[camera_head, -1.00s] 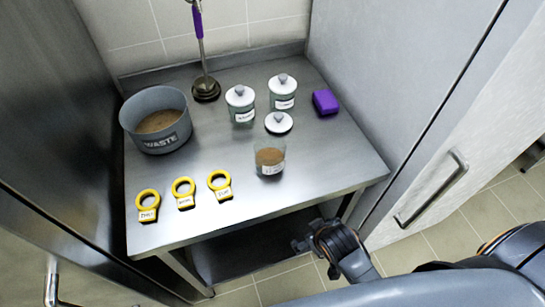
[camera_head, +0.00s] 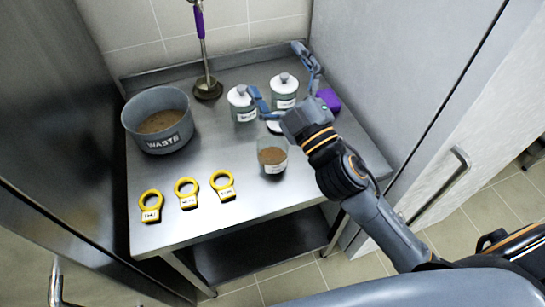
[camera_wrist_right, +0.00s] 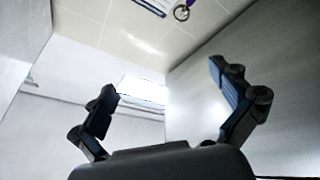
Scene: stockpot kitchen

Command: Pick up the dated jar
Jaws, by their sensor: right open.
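Three glass jars stand on the steel table. A lidded jar (camera_head: 241,106) is at the left and a second lidded jar (camera_head: 284,90) is right of it, both with white lids and labels. An open jar (camera_head: 272,158) with brown contents and a label stands nearer the front. I cannot read the labels well enough to tell which is dated. My right gripper (camera_head: 275,67) is open and empty, its spread fingers overlapping the lidded jars in the head view. Its fingers in the right wrist view (camera_wrist_right: 162,76) have no jar between them. My left gripper is not in view.
A grey WASTE pot (camera_head: 159,120) stands at the left. Three yellow ring tags (camera_head: 187,193) lie along the front. A purple block (camera_head: 329,100) and a loose lid (camera_head: 274,127) are partly hidden by my right arm.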

